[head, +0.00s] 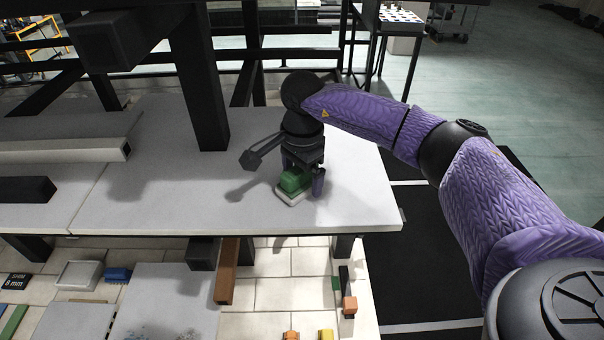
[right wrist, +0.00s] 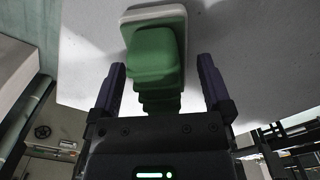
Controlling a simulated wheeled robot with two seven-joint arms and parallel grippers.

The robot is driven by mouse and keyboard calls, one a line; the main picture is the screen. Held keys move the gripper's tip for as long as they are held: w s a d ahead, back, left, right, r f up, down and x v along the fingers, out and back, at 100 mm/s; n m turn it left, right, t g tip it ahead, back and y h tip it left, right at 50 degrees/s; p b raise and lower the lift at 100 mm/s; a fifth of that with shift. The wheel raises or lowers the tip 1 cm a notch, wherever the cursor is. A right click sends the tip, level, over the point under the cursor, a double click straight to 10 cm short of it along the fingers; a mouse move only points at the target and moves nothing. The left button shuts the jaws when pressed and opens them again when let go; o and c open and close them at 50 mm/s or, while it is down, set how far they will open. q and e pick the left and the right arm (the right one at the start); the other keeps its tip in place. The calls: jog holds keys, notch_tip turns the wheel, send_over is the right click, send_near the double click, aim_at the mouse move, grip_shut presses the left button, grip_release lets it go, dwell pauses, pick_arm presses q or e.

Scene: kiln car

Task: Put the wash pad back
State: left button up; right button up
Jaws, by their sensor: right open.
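The wash pad (head: 289,182) has a green stepped grip on a pale flat base. It rests on the light grey slab (head: 350,205) near its front right part. My right gripper (head: 303,180) is directly over it, pointing down. In the right wrist view the green grip of the pad (right wrist: 155,55) lies between the two open fingers (right wrist: 161,88), with a visible gap on both sides. The pale base shows beyond the fingertips. The fingers partly hide the pad in the head view. My left gripper is not in view.
A dark post (head: 200,85) stands on the slab to the left of my gripper. Below the front edge, a tiled surface holds a white tray (head: 78,275), a blue brush-like item (head: 118,274), a brown bar (head: 228,270) and small coloured blocks. The slab around the pad is clear.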

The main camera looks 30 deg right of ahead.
jog(key=shift+r+p, duration=0.5)
jog(key=shift+r, duration=0.3)
jog(key=shift+r+p, duration=1.15)
jog(key=shift+r, duration=0.35)
jog(key=shift+r+p, duration=1.2)
jog(key=shift+r, duration=0.35)
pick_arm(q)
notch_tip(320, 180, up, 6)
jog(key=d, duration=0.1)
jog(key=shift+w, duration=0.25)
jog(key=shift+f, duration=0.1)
